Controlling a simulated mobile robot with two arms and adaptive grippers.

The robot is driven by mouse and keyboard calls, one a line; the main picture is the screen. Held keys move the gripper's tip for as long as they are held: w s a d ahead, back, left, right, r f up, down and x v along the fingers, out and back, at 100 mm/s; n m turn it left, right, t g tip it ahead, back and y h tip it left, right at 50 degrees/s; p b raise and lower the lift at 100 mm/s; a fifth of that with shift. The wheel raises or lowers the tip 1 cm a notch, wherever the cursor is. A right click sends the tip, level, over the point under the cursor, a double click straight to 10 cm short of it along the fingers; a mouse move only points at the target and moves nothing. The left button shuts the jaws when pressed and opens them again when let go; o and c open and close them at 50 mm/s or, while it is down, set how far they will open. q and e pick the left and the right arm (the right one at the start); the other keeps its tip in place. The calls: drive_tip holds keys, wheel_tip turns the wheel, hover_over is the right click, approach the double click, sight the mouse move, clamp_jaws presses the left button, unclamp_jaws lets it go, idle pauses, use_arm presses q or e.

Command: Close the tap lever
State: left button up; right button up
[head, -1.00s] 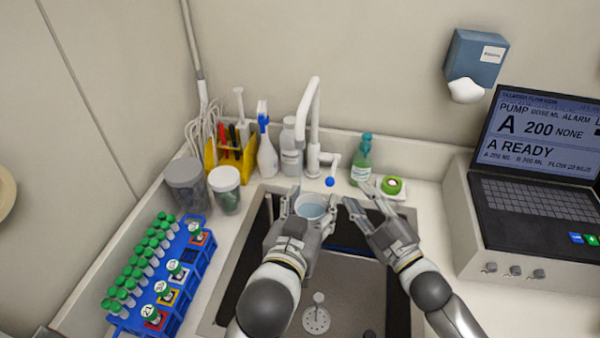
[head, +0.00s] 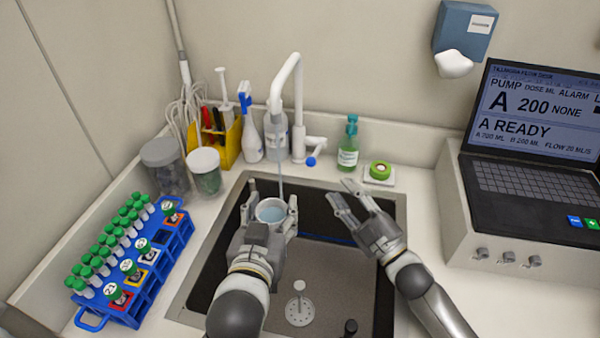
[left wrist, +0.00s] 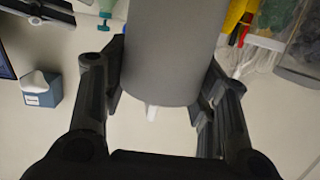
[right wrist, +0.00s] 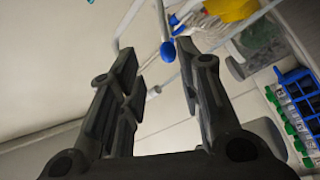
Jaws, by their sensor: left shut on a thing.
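The white tap (head: 297,90) stands behind the sink. Its lever (head: 316,142), with a blue tip (head: 311,161), is on the right of the tap's base. A thin stream of water (head: 281,172) runs from the spout towards the cup. My left gripper (head: 271,200) is shut on the cup (head: 272,221), which holds water, under the spout. The cup's grey side fills the middle of the left wrist view (left wrist: 172,55). My right gripper (head: 341,190) is open and empty, in front of and right of the lever. In the right wrist view the blue tip (right wrist: 167,52) shows beyond the fingertips, apart from them.
The dark sink (head: 325,270) lies below both grippers. Spray bottle (head: 249,132), jars (head: 204,172) and a blue tube rack (head: 150,270) are left. A laptop (head: 530,150) stands right.

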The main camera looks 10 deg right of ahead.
sight(313, 156)
drive_tip(key=x, duration=0.8)
drive_tip(key=b+x, duration=0.1)
drive_tip(key=x, duration=0.3)
drive_tip(key=shift+a+f, duration=0.25)
drive_tip(key=shift+a, duration=0.1)
clamp_jaws()
